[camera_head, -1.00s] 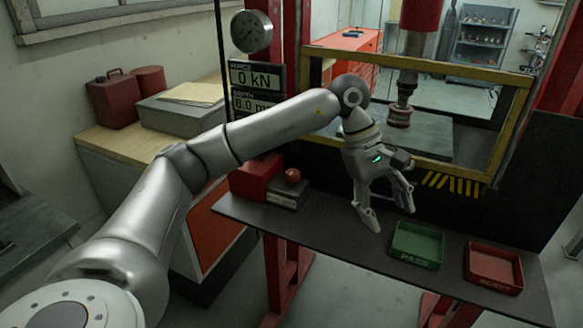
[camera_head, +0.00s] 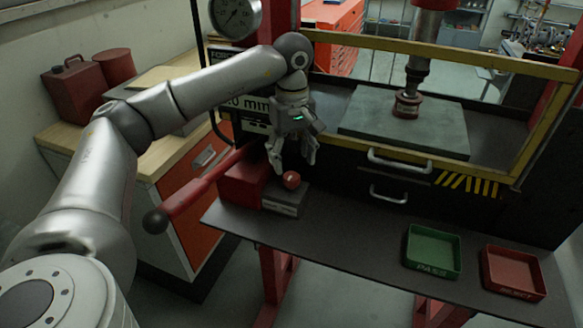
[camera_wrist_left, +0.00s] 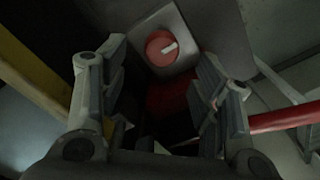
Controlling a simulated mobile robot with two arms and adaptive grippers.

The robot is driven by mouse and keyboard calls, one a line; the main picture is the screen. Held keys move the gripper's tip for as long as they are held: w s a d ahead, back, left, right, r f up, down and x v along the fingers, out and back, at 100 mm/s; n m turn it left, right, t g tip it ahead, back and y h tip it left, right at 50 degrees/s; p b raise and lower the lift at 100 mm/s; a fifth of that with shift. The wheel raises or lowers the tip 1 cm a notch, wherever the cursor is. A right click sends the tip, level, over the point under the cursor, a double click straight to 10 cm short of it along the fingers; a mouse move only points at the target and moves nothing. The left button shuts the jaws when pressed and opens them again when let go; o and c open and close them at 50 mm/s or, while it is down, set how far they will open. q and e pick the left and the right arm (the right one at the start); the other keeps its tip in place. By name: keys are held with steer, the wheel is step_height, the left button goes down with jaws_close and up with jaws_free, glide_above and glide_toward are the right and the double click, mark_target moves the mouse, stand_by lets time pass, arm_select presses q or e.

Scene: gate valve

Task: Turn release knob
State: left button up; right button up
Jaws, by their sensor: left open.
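The release knob (camera_head: 291,180) is a small round red knob on top of a grey block at the left end of the dark shelf. In the left wrist view the knob (camera_wrist_left: 161,48) shows from above, with a white mark on its face. My left gripper (camera_head: 293,168) is open and empty, pointing down just above and behind the knob. In the left wrist view the knob lies between the lines of the two fingers (camera_wrist_left: 158,95), beyond their tips. I see no contact with it. My right gripper is not in view.
A red lever with a dark ball end (camera_head: 157,220) sticks out left of the red housing (camera_head: 245,184). A green tray (camera_head: 432,252) and a red tray (camera_head: 513,273) stand on the shelf's right. A yellow-framed guard (camera_head: 455,55) stands behind. The shelf's middle is clear.

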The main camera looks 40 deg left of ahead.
mark_target(291, 176)
arm_select(q)
steer(key=f, duration=0.2)
steer(key=f+p, duration=0.1)
steer(key=f, duration=0.1)
steer(key=shift+s+a+f, duration=0.1)
steer(key=shift+s+f, duration=0.1)
steer(key=shift+f, duration=0.2)
steer(key=shift+w+f, duration=0.1)
steer(key=shift+f, duration=0.2)
steer(key=shift+c, duration=0.7)
steer(key=c, duration=0.9)
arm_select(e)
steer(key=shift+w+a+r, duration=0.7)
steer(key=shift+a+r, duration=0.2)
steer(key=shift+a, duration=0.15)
